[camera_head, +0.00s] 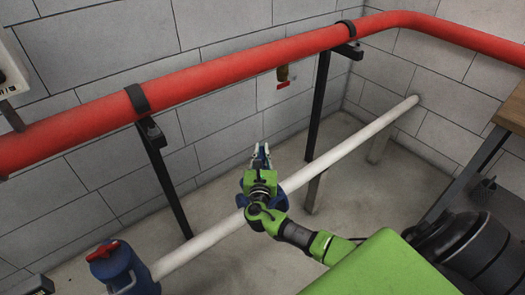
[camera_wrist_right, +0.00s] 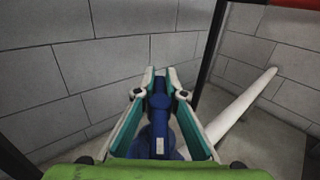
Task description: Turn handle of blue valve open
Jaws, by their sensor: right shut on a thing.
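The blue valve (camera_wrist_right: 158,132) sits at the white pipe, and in the head view it is mostly hidden behind my right gripper and wrist. A bit of its blue body (camera_head: 242,200) shows beside my green wrist. In the right wrist view its upright blue handle (camera_wrist_right: 159,86) stands between the two fingers. My right gripper (camera_head: 262,155) is shut on this handle, with a finger on either side, as the right wrist view (camera_wrist_right: 161,78) shows. My left gripper is not in view.
A white pipe (camera_head: 345,148) runs low across the floor. A thick red pipe (camera_head: 225,76) runs above it on black posts (camera_head: 318,105). A blue cylinder (camera_head: 128,270) with a red top stands at the lower left. A wooden-topped table (camera_head: 511,112) is at the right.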

